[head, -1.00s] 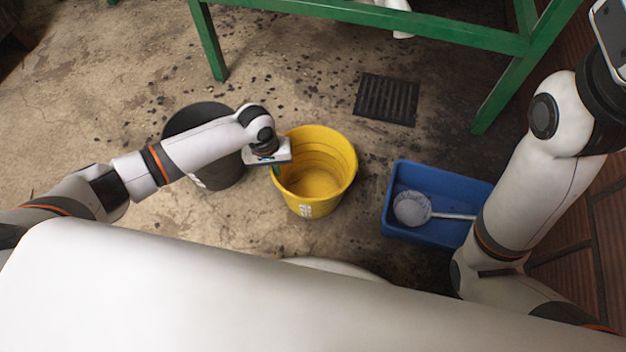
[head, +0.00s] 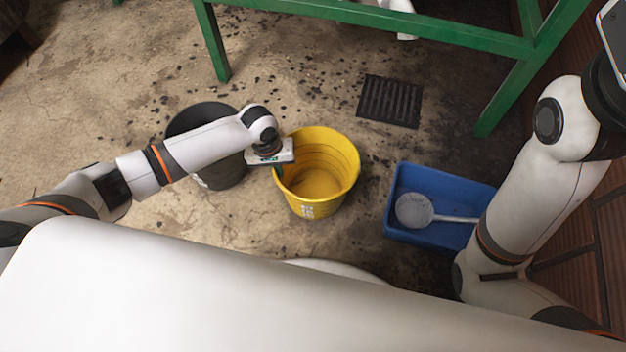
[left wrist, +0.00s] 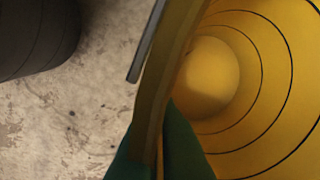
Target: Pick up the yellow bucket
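The yellow bucket (head: 335,190) stands upright on the floor near the middle of the head view, open at the top and empty as far as I see. My left gripper (head: 275,168) is at the left side of its rim. In the left wrist view, the green fingertips (left wrist: 160,150) lie on both sides of the bucket's wall (left wrist: 265,90), one inside and one outside, close against it with a thin yellow strip between them. A thin grey bar (left wrist: 147,42) runs along the outside of the rim. My right arm shows at the right, but its fingers are out of view.
A black bucket (head: 222,178) stands just left of the yellow one, partly behind my left arm. A blue tub (head: 410,232) with a long-handled strainer (head: 414,210) is at the right. A floor drain (head: 390,101) and a green metal frame (head: 380,16) are farther back.

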